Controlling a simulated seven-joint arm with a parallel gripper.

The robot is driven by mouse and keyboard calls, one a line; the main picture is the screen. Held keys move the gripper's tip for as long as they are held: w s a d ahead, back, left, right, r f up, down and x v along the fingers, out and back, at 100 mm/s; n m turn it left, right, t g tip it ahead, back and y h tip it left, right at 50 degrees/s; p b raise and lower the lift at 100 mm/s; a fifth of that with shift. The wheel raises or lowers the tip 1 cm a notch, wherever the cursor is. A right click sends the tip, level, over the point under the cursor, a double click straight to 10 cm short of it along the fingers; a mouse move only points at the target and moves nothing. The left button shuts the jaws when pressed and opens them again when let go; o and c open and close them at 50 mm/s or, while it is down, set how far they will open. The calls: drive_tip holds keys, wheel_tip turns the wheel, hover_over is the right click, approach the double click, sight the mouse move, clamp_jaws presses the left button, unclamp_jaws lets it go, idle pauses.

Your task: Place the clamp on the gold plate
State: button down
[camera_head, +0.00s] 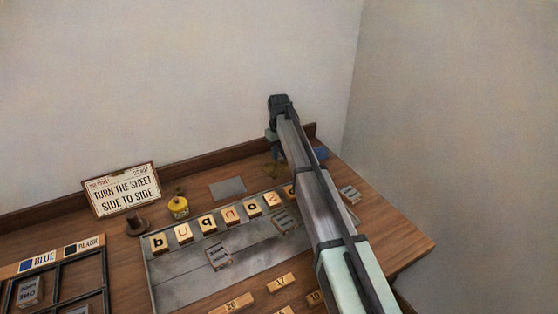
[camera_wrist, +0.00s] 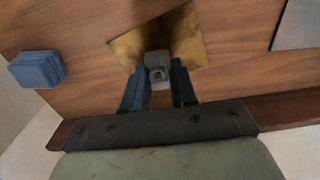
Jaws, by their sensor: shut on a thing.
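My gripper (camera_wrist: 158,76) is shut on a small grey block-shaped piece, which appears to be the clamp (camera_wrist: 158,62). The gold plate (camera_wrist: 190,42) lies flat on the wooden table just beyond the fingers. The clamp overlaps the plate in the wrist view; I cannot tell whether it touches it. In the head view a bit of the gold plate (camera_head: 273,170) shows near the table's back right, below my gripper. My arm covers part of that area, and the clamp cannot be made out there.
A blue stack (camera_wrist: 37,69) lies beside the plate; it also shows in the head view (camera_head: 321,153). A metal tray (camera_head: 180,278) with letter blocks lies in front. A low ledge runs along the back.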

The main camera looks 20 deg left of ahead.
sight(279, 159)
drive_tip(key=shift+f, duration=1.6)
drive_tip(key=shift+f, duration=0.15)
drive_tip(key=c, duration=0.9)
unclamp_jaws()
wheel_tip(279, 159, up, 12)
